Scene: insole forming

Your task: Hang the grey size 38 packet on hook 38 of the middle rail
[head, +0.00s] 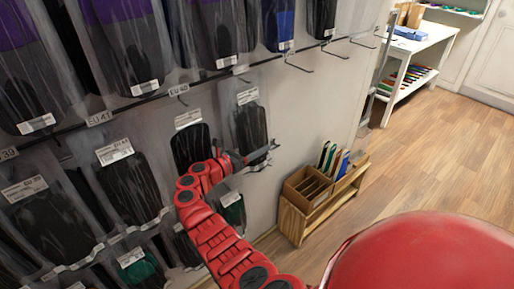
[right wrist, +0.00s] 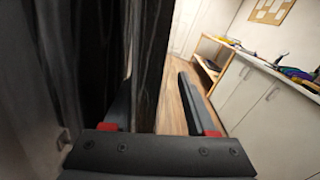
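My right gripper (head: 272,153) is in front of the lower part of a dark grey packet (head: 250,122) at the right end of the middle rail (head: 140,103). Its fingers are apart in the right wrist view (right wrist: 158,100), with the edge of a dark wrapped packet (right wrist: 150,60) showing between them; I cannot tell whether they touch it. Other dark packets (head: 130,185) hang to the left on the same rail. My left gripper is not in view.
Purple-and-grey packets (head: 125,45) and a blue one (head: 279,25) hang above. Bare hooks (head: 300,68) stick out at upper right. Lower packets (head: 140,268) hang below. A wooden rack (head: 305,200) stands on the floor by the wall. A white shelf table (head: 415,50) is farther back.

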